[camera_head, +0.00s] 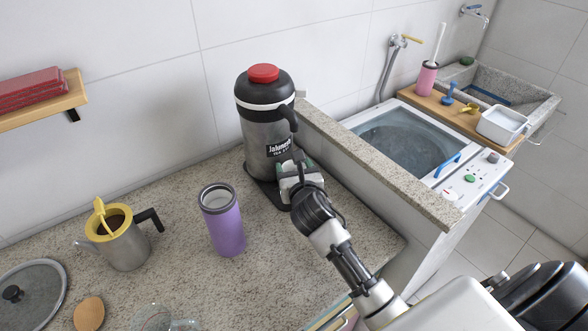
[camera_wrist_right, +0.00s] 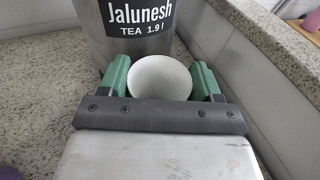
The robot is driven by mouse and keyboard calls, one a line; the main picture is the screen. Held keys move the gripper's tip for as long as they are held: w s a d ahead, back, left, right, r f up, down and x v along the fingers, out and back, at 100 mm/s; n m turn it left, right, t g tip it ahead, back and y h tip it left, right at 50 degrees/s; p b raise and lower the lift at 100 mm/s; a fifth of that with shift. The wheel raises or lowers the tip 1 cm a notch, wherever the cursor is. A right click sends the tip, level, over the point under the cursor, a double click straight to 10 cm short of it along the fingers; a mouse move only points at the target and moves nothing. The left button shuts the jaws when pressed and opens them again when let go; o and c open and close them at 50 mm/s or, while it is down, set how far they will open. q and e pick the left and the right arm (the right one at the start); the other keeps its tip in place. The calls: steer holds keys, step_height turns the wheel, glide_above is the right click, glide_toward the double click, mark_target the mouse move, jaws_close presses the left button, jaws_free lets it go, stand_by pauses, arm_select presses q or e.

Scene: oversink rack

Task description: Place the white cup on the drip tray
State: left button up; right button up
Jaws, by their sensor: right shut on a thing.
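The white cup (camera_wrist_right: 160,78) sits between the green fingers of my right gripper (camera_head: 296,172), which is shut on it. Its round opening faces up in the right wrist view. In the head view the cup is mostly hidden by the gripper. The dark drip tray (camera_head: 263,193) lies at the foot of the tea dispenser (camera_head: 262,120), partly hidden by my gripper. The gripper is at the tray's right side, close in front of the dispenser. I cannot tell whether the cup touches the tray. My left gripper is not in view.
A purple tumbler (camera_head: 223,222) stands left of the tray. A metal pot (camera_head: 124,248) with a yellow rim and a pan lid (camera_head: 30,295) are farther left. A low granite-topped wall (camera_head: 375,165) bounds the counter on the right.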

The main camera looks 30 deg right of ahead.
steer(key=o, duration=0.9)
steer(key=shift+f, duration=0.1)
steer(key=shift+s, duration=0.2)
steer(key=v, duration=1.1)
steer(key=shift+s+r+b, duration=0.3)
steer(key=shift+s+b, duration=0.05)
steer(key=shift+a, duration=0.1)
